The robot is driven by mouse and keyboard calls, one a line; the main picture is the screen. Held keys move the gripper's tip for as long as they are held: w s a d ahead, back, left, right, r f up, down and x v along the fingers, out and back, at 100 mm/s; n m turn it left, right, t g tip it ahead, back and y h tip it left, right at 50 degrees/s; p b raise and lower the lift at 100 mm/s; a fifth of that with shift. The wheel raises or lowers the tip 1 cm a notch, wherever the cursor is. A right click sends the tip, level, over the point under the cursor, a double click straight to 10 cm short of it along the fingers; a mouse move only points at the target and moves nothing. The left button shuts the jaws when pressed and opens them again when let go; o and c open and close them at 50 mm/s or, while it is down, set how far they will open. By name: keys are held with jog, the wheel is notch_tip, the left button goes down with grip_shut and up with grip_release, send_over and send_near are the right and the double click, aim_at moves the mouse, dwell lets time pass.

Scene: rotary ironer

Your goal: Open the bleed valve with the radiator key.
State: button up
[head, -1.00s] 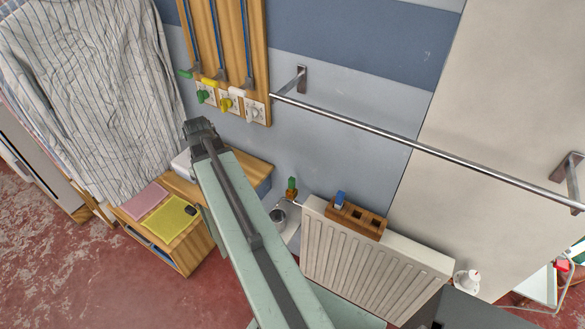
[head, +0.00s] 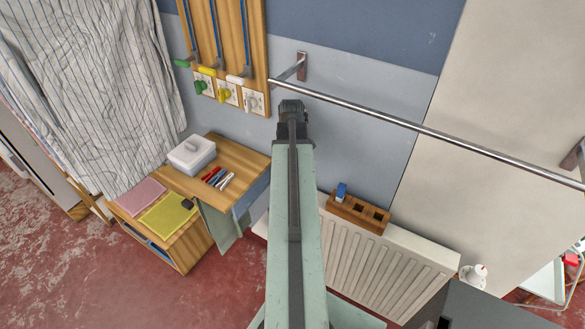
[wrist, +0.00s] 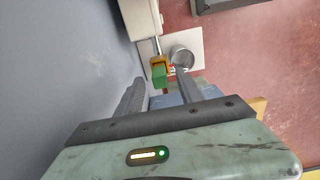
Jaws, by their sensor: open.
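In the wrist view a green block-shaped piece (wrist: 160,75), which looks like a key handle, sits at an orange-brass fitting (wrist: 158,62) on a thin metal pipe. This fitting looks like the bleed valve. My gripper (wrist: 161,79) is open, and the green piece shows between its two fingers, seemingly beyond the tips. I cannot tell whether they touch it. In the head view my arm hides the fitting, the green piece and my gripper. The white ribbed radiator (head: 385,262) stands against the wall, right of my arm.
A wooden holder (head: 358,212) with a blue piece (head: 341,190) and two empty holes sits on the radiator. A metal cup (wrist: 183,56) is beside the fitting. A metal rail (head: 420,131) crosses the wall. A wooden cabinet (head: 225,160) stands left of my arm.

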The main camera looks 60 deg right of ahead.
notch_tip(320, 180, down, 4)
jog(key=shift+b, duration=1.25)
jog(key=shift+r, duration=0.15)
